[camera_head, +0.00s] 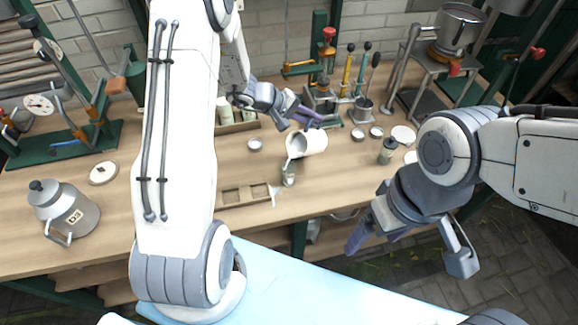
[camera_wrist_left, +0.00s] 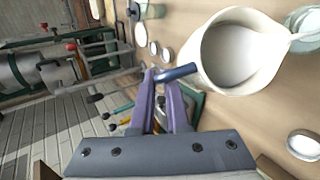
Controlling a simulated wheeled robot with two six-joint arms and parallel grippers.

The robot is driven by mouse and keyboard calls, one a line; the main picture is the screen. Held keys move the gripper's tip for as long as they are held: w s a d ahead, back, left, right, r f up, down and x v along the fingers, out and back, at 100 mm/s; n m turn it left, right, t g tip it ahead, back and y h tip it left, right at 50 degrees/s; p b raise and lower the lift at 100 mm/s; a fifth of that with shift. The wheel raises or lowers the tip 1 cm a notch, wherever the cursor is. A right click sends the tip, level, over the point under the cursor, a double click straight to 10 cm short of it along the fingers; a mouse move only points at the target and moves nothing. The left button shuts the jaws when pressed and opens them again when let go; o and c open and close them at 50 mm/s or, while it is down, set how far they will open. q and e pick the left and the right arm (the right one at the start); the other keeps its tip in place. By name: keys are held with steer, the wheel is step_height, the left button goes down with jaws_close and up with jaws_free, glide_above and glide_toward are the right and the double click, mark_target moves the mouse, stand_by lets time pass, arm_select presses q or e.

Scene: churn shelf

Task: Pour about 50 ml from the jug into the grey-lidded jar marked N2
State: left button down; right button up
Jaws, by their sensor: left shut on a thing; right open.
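The white jug (camera_head: 313,141) is tipped with its mouth toward the lower left in the head view. My left gripper (camera_head: 314,118) is shut on its dark blue handle (camera_wrist_left: 176,73). In the left wrist view the jug (camera_wrist_left: 236,52) holds pale liquid that reaches its lip. A small open glass jar (camera_head: 288,177) stands just below the lip; its rim also shows in the left wrist view (camera_wrist_left: 304,24). A pale stream appears to run from lip to jar. I cannot read any N2 mark or tell the jar's lid. My right gripper (camera_head: 410,243) is open and empty at the bench's front edge.
A wooden tray (camera_head: 232,206) lies left of the glass jar. A lidded jar (camera_head: 388,151) stands to the right. Loose round lids (camera_head: 255,144) lie about. A metal can (camera_head: 66,212) stands far left. A lever stand (camera_head: 325,85) is behind the jug.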

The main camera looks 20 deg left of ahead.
arm_select(q)
steer(key=shift+s+a+t+h+b, duration=0.15)
steer(key=shift+t+h+b, duration=0.25)
steer(key=shift+b, duration=0.6)
steer(key=shift+s+r+t, duration=0.15)
steer(key=shift+t, duration=0.15)
stand_by(1.0)
stand_by(0.4)
steer(key=w+g+p, duration=0.1)
steer(key=p, duration=0.1)
steer(key=d+r+g+y+p, duration=0.1)
steer(key=p, duration=0.2)
steer(key=shift+w, duration=0.4)
steer(key=f+p, duration=0.1)
steer(key=w+f+g+y+p, duration=0.1)
steer(key=p, duration=0.1)
steer(key=shift+d+f+n, duration=0.15)
steer(key=shift+f+n, duration=0.15)
steer(key=shift+f+g, duration=0.3)
steer(key=shift+f, duration=0.05)
steer(key=p, duration=0.2)
steer(key=shift+w+d+f+g+y+p, duration=0.15)
steer(key=shift+w+f+g+y+p, duration=0.15)
steer(key=shift+w+f+g, duration=0.1)
steer(key=shift+f, duration=0.15)
steer(key=shift+w+d+f+p, duration=0.1)
steer(key=shift+w+f+p, duration=0.1)
steer(key=shift+f+p, duration=0.15)
